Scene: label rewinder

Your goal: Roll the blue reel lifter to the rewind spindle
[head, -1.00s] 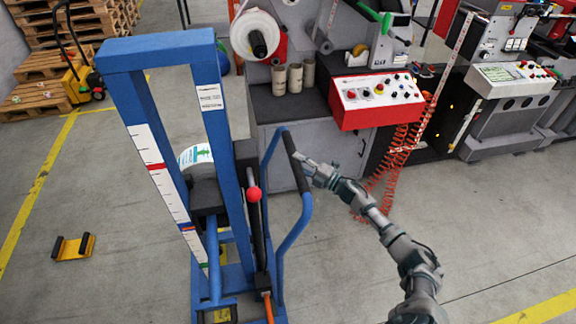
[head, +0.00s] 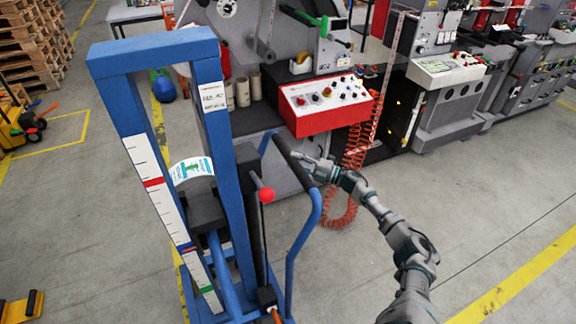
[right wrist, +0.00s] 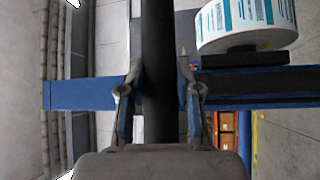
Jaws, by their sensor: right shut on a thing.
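The blue reel lifter (head: 234,140) stands upright just in front of me in the head view, with a scale on its near post and a red-knobbed lever. A white label reel (head: 190,170) sits on its carriage, and the reel also shows in the right wrist view (right wrist: 245,22). My right gripper (head: 305,165) is shut on the black grip of the lifter's push handle (head: 291,160). In the right wrist view the fingers (right wrist: 160,90) lie on both sides of the black bar (right wrist: 160,60). The rewind spindle cannot be made out clearly; the lifter's frame covers part of the machine. My left gripper is not in view.
The machine with a red control box (head: 328,103) stands behind the lifter, with a coiled orange hose (head: 343,205) hanging down. A yellow wheeled thing (head: 14,128) is at the left. A blue ball-like thing (head: 163,89) is on the floor behind. The floor at right is clear.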

